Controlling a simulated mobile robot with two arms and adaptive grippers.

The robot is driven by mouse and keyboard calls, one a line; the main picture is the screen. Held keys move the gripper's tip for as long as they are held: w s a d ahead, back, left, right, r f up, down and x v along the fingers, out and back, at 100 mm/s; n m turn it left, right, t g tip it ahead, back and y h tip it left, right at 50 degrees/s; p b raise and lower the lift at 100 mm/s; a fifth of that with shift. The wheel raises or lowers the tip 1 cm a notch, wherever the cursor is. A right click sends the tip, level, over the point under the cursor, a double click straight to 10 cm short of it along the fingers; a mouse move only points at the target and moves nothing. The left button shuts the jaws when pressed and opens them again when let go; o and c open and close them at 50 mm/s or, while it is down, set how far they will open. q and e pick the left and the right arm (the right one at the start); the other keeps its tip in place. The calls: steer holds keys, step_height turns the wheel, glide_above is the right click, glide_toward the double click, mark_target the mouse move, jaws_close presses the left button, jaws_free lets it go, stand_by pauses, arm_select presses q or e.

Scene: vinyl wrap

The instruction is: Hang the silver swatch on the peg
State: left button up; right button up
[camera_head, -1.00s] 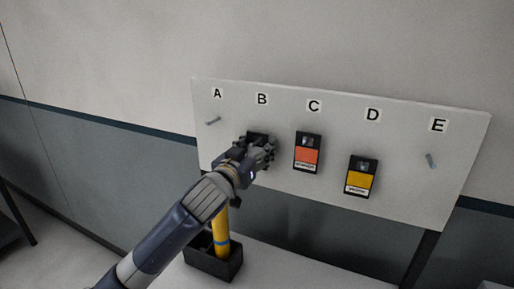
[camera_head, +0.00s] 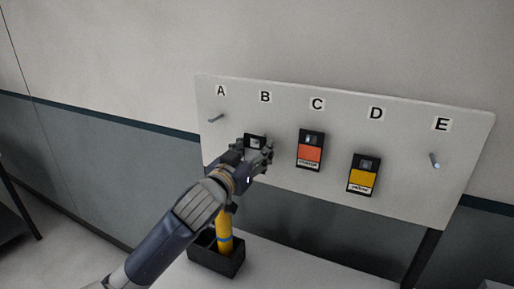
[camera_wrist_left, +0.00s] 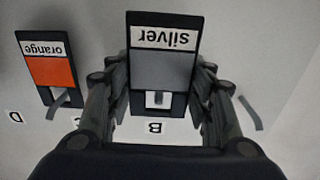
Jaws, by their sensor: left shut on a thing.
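The silver swatch (camera_wrist_left: 164,68) is a black card with a grey panel, a "silver" label and a square hole. In the left wrist view it appears upside down, between my left gripper's fingers (camera_wrist_left: 160,95). In the head view its black top edge (camera_head: 254,139) shows just under letter B, beside my left gripper (camera_head: 262,156). The gripper is shut on the swatch in front of the white board. A pale peg-like piece (camera_wrist_left: 157,98) shows in the swatch's hole; I cannot tell how far it passes through. My right gripper is not in view.
The white board (camera_head: 400,211) carries letters A to E. Orange (camera_head: 310,153) and yellow (camera_head: 362,180) swatches hang under C and D. Bare pegs stick out under A (camera_head: 216,118) and E (camera_head: 435,161). A black box (camera_head: 222,263) with a yellow-handled tool (camera_head: 224,238) stands below.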

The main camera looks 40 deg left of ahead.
arm_select(q)
steer(key=shift+v, duration=1.35)
stand_by(0.5)
